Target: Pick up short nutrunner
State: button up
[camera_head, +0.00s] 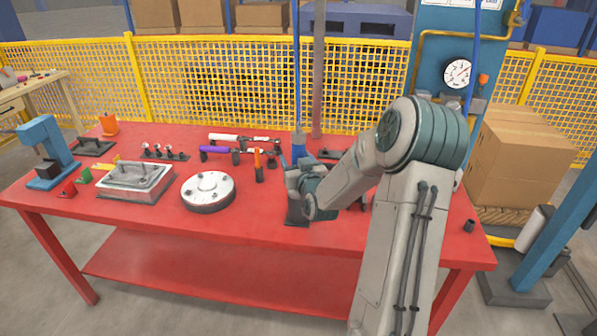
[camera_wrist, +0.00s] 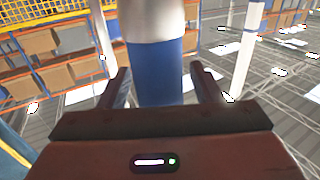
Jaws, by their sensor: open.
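My gripper (camera_head: 292,170) is over the middle right of the red table (camera_head: 262,222), largely hidden by my own wrist in the head view. In the wrist view, its two fingers (camera_wrist: 159,76) are apart. A blue and silver cylinder (camera_wrist: 157,70) stands between or just beyond them; contact cannot be told. In the head view, a blue cylinder (camera_head: 298,143) hangs on a blue line just above my gripper. A white-handled tool (camera_head: 226,138) and a purple-handled tool (camera_head: 216,150) lie to the left on dark supports. I cannot tell which is the short nutrunner.
A round metal flange (camera_head: 208,190) and a grey metal block (camera_head: 135,178) sit left of my gripper. An upright orange-topped tool (camera_head: 257,160) stands close by on the left. A grey post (camera_head: 319,70) rises behind. The table's front edge is mostly clear.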

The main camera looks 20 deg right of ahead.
jog(key=c, duration=1.3)
jog(key=shift+r, duration=0.1)
jog(key=shift+r, duration=0.1)
